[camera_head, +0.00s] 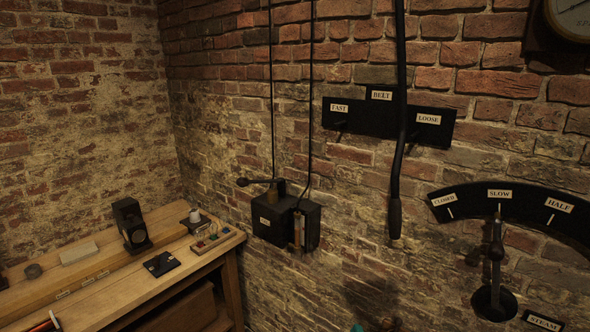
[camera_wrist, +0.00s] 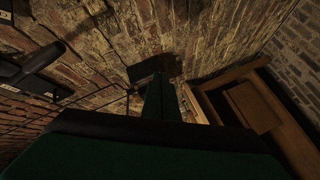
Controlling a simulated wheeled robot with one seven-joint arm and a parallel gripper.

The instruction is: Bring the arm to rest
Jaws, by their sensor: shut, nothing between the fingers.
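My gripper (camera_wrist: 162,88) shows in the wrist view, where its two dark green fingers lie side by side, shut with nothing between them. The fingers point towards the brick wall (camera_wrist: 110,45), and no contact with anything shows. A dark box (camera_wrist: 152,67) on the wall appears just past the fingertips. In the head view the gripper is not seen. Only a small teal patch and a dark shadow on the wall show at the bottom edge there.
A wooden bench (camera_head: 135,283) with small items stands at left. On the wall are a black switch box (camera_head: 268,220), a long hanging belt lever (camera_head: 397,170), a labelled belt plate (camera_head: 360,118) and a steam lever (camera_head: 496,255) on a curved scale (camera_head: 520,204).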

